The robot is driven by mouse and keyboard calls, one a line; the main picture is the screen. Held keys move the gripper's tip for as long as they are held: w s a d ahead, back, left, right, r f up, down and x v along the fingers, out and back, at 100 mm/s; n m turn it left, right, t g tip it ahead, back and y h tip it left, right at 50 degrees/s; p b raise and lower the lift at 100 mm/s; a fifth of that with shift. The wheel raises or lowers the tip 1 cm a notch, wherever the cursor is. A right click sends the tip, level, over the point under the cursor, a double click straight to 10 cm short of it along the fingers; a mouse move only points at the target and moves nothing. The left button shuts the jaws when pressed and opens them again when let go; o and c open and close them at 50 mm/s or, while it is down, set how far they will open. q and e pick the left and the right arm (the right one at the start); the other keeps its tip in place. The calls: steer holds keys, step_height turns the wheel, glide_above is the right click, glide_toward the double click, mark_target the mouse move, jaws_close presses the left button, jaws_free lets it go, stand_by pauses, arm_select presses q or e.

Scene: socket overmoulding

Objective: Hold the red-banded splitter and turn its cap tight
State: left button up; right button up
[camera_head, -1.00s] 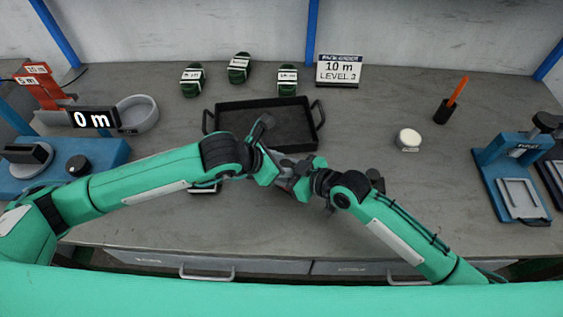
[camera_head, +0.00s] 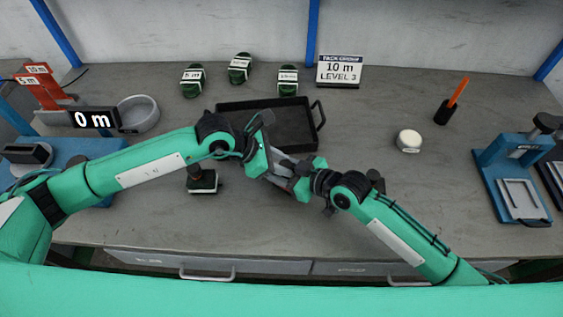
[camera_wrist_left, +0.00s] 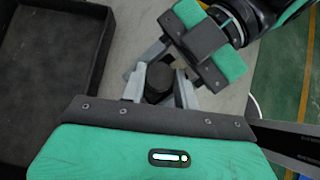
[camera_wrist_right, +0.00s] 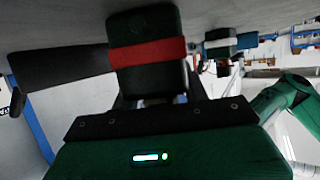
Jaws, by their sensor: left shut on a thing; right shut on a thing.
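The red-banded splitter (camera_wrist_right: 148,82) is a dark green block with a red band around it, upright in the right wrist view. My right gripper (camera_wrist_right: 155,100) is shut on it, one finger on each side. In the left wrist view, a round black cap (camera_wrist_left: 159,82) sits between the fingers of my left gripper (camera_wrist_left: 161,92), which is shut on it. My right gripper also shows there (camera_wrist_left: 180,62), just beyond the cap. In the head view my left gripper (camera_head: 281,179) and right gripper (camera_head: 300,184) meet above the table, and the splitter is mostly hidden between them.
A black tray (camera_head: 318,142) lies just behind the grippers. A dark block with a knob (camera_head: 203,182) stands to their left. Several green splitters (camera_head: 239,68) and a 10 m sign (camera_head: 339,71) stand at the back. A white round tub (camera_head: 408,140) and a blue fixture (camera_head: 497,160) are right.

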arm_select(q)
steer(key=shift+r+m, duration=0.15)
steer(key=shift+m, duration=0.15)
steer(key=o, duration=0.7)
